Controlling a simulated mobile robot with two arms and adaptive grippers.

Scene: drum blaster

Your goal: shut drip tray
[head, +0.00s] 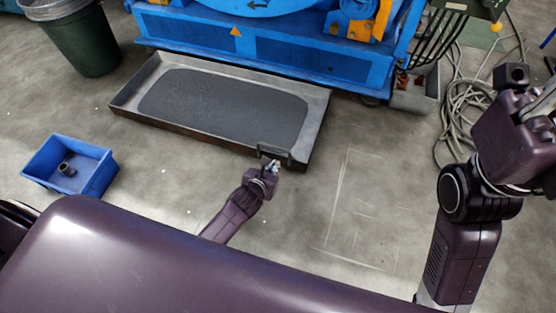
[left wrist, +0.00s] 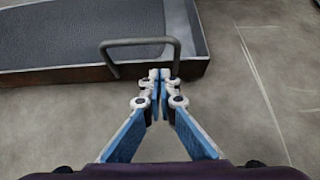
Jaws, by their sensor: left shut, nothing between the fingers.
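The drip tray (head: 316,120) is a long, shallow grey metal tray with a dark speckled inner surface. It lies on the floor, pulled out in front of the blue machine (head: 300,62). Its bar handle (head: 274,152) is on the front wall, toward the right end. My left gripper (head: 273,165) is shut and empty at the handle. In the left wrist view, the closed fingertips (left wrist: 160,76) are by the right leg of the handle (left wrist: 140,42); I cannot tell whether they touch. My right arm is at the right edge; its fingers are unclear.
A blue bin (head: 98,170) with a dark part inside stands on the floor at left. A green barrel (head: 90,45) is at upper left. Coiled grey cables (head: 462,110) and a grey box (head: 415,92) lie at right. The floor right of the tray is clear.

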